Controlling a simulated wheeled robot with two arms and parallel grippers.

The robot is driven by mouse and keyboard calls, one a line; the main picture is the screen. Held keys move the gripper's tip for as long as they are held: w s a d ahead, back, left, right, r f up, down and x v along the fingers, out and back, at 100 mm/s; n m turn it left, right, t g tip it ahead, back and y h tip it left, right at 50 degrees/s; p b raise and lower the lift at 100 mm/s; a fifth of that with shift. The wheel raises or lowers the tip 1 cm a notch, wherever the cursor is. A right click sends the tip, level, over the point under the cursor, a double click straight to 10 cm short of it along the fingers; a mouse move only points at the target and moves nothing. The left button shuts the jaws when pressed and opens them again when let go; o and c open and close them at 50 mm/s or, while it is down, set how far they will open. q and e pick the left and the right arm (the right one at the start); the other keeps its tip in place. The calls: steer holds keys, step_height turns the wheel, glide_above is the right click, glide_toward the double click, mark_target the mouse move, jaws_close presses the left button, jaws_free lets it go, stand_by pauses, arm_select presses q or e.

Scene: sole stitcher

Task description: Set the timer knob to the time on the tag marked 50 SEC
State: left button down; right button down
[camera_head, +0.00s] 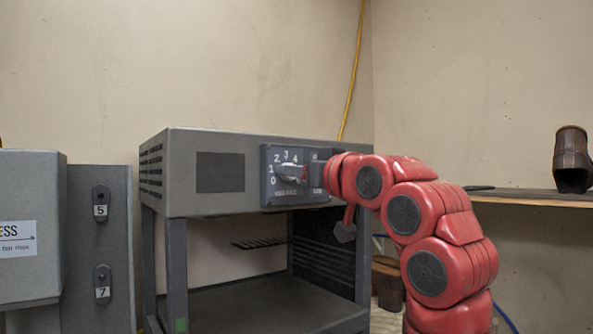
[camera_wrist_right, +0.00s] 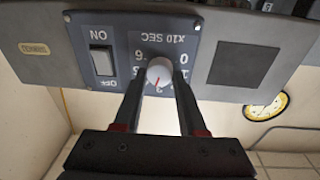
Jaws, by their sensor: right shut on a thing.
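The timer knob (camera_wrist_right: 160,71) is a round pale knob on a dark dial panel marked X10 SEC. The wrist view shows the panel upside down. My right gripper (camera_wrist_right: 158,80) is shut on the knob, with one finger on each side. A red pointer line at the knob points near the 3, but the fingers hide several numbers. In the head view, the knob (camera_head: 289,170) sits below the numbers 2, 3 and 4, and my right gripper (camera_head: 300,173) reaches it from the right. No tag reading 50 SEC is readable. My left gripper is not in view.
An ON/OFF switch (camera_wrist_right: 103,61) sits beside the dial. The grey machine (camera_head: 220,174) stands on a frame with an open shelf below. Tags 5 (camera_head: 100,211) and 7 (camera_head: 103,291) hang on a panel at left. A brown boot (camera_head: 572,160) stands on the right shelf.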

steer(key=m+p, duration=0.1)
steer(key=m, duration=0.5)
steer(key=m+g+h+p, duration=0.1)
steer(key=m, duration=0.6)
steer(key=shift+w+d+p, duration=0.1)
steer(key=shift+d+p, duration=0.05)
steer(key=shift+p, duration=0.2)
steer(key=shift+c, duration=2.4)
jaws_free()
